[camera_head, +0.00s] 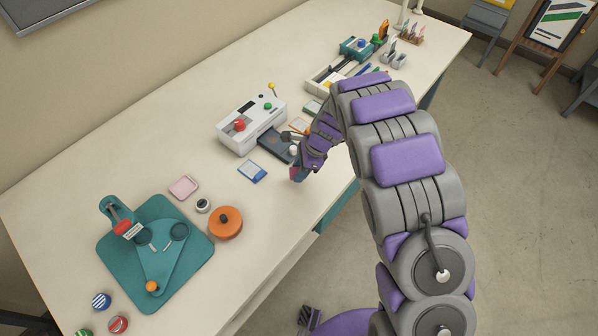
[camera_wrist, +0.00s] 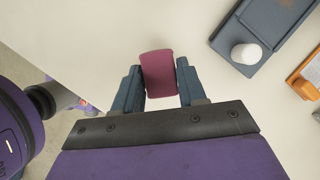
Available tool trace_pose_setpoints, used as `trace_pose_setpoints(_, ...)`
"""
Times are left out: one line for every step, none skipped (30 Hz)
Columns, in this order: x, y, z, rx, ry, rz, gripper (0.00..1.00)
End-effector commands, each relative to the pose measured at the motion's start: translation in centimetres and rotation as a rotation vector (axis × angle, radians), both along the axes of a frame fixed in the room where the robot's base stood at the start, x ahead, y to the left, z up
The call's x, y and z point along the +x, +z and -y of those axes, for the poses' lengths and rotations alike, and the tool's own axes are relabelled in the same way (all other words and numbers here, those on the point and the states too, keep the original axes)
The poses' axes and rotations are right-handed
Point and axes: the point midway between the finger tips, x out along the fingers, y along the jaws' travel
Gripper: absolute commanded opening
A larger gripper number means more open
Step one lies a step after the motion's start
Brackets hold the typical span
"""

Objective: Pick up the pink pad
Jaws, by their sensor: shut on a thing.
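The pink pad (camera_wrist: 159,73), a deep pink block with a rounded top edge, is held between the two dark blue fingers in the wrist view. My gripper (camera_wrist: 160,84) is shut on it, with a finger against each side. In the head view my gripper (camera_head: 300,171) is near the table's front edge, beside the dark tray of the white machine. A bit of the pink pad (camera_head: 295,174) shows at the fingertips there; my gripper hides most of it. The pad appears to be held above the white tabletop.
The white machine (camera_head: 240,127) has a dark tray (camera_head: 277,144) with a white knob. A blue-and-white card (camera_head: 252,171), a light pink square piece (camera_head: 184,187), an orange round container (camera_head: 225,224) and a teal board (camera_head: 190,262) lie to the left.

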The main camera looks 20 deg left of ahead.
Motion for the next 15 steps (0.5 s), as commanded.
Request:
trace_pose_setpoints(-0.6, 0.0, 0.3, -0.001, 0.000, -0.003, 0.07)
trace_pose_setpoints(-0.9, 0.0, 0.5, 0.000, 0.000, -0.003, 0.07)
trace_pose_setpoints(-1.3, 0.0, 0.7, -0.002, -0.002, -0.004, 0.07)
trace_pose_setpoints(-1.7, 0.0, 1.0, -0.002, -0.001, -0.004, 0.07)
trace_pose_setpoints(-2.2, 0.0, 1.2, -0.002, -0.002, -0.006, 0.07)
trace_pose_setpoints(-2.7, 0.1, 1.5, -0.001, 0.000, -0.005, 0.07)
trace_pose_setpoints(-3.1, 0.2, 1.8, 0.000, -0.001, -0.005, 0.07)
trace_pose_setpoints(-3.6, 0.3, 2.1, 0.001, -0.002, -0.006, 0.07)
trace_pose_setpoints(-4.3, 0.4, 2.5, -0.001, -0.001, -0.007, 0.07)
trace_pose_setpoints(-4.8, 0.4, 2.8, -0.001, 0.000, -0.005, 0.07)
trace_pose_setpoints(-5.2, 0.5, 3.1, 0.000, -0.003, -0.005, 0.07)
trace_pose_setpoints(-6.1, 0.5, 3.6, 0.000, -0.001, -0.008, 0.07)
trace_pose_setpoints(-6.7, 0.5, 3.9, -0.001, 0.000, -0.010, 0.07)
trace_pose_setpoints(-7.2, 0.6, 4.1, 0.001, 0.001, -0.009, 0.07)
trace_pose_setpoints(-7.8, 0.8, 4.6, 0.001, -0.003, -0.005, 0.07)
